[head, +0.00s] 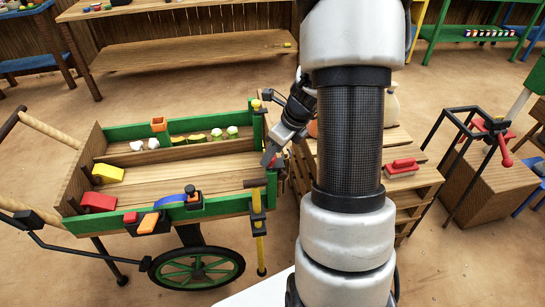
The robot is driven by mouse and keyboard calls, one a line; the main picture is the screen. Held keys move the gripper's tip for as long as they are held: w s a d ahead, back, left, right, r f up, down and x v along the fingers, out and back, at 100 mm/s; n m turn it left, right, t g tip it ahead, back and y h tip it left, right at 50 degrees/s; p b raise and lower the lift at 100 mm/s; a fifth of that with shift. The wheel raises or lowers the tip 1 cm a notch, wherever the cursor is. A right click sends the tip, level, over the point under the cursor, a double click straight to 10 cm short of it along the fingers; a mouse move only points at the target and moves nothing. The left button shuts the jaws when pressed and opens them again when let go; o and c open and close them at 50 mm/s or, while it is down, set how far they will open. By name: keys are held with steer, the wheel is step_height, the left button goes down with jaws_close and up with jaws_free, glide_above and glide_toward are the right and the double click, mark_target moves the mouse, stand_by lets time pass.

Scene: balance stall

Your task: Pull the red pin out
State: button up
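My gripper (269,158) is at the right end of the wooden cart (155,226), pointing down at its end post. A small red part (280,161) shows right beside the fingertips at the cart's end. It may be the red pin, but it is mostly hidden by my gripper and too small to be sure. I cannot tell whether the fingers touch it or are closed on it. A dark brown cylinder (255,183) sticks out just below the fingertips. The yellow rod (260,240) hangs below the cart's right corner.
The cart holds red (98,202) and yellow (108,173) blocks and several small items along its back. My arm hides part of the pallet-like wooden stand (410,183) with a red-handled brush-like object (402,167). A black frame (462,150) stands right. Open floor lies in front.

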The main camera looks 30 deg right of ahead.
steer(key=shift+w+a+f, duration=0.1)
steer(key=shift+w+f, duration=0.05)
steer(key=shift+f, duration=0.35)
jaws_close()
step_height(320, 180, up, 5)
steer(key=p, duration=0.4)
steer(key=shift+f, duration=0.15)
steer(key=shift+w, duration=0.1)
jaws_free()
steer(key=shift+f, duration=0.1)
steer(key=p+v, duration=0.4)
steer(key=v, duration=1.3)
steer(key=shift+r+p, duration=0.2)
steer(key=shift+p, duration=0.2)
